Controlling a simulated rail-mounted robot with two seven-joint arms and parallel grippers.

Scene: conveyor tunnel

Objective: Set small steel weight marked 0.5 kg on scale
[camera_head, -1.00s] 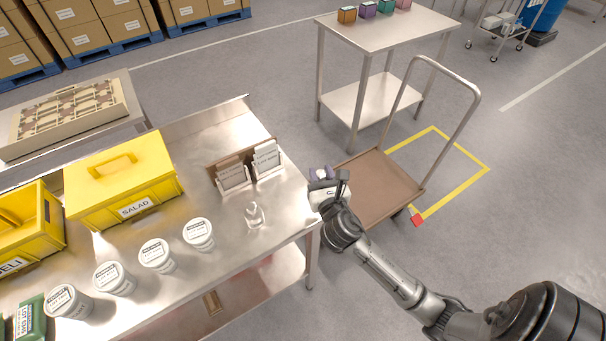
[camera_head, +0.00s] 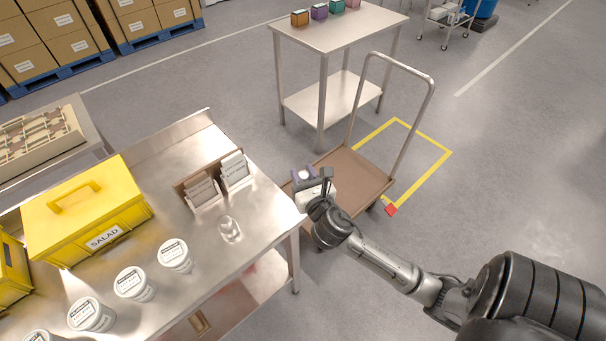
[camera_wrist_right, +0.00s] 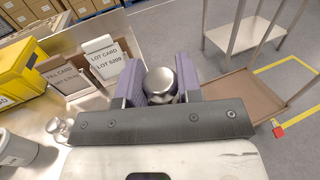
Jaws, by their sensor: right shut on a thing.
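My right gripper (camera_head: 306,174) is shut on a shiny steel weight (camera_wrist_right: 160,83). The purple fingers stand on either side of its rounded knob, and its lower part is hidden. No mark can be read on it. The gripper is in the air near the right end of the steel table (camera_head: 262,212), in front of the cart. A second small shiny piece (camera_head: 230,229) with a knob stands on that table near the card holders; it also shows in the right wrist view (camera_wrist_right: 57,128). I see no scale in either view. My left gripper is not in view.
Card holders (camera_head: 217,182), a yellow SALAD bin (camera_head: 85,212) and several white tubs (camera_head: 175,255) stand on the table. A brown platform cart (camera_head: 352,180) with a tall handle is just beyond my gripper. A steel table (camera_head: 340,28) with coloured boxes stands behind.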

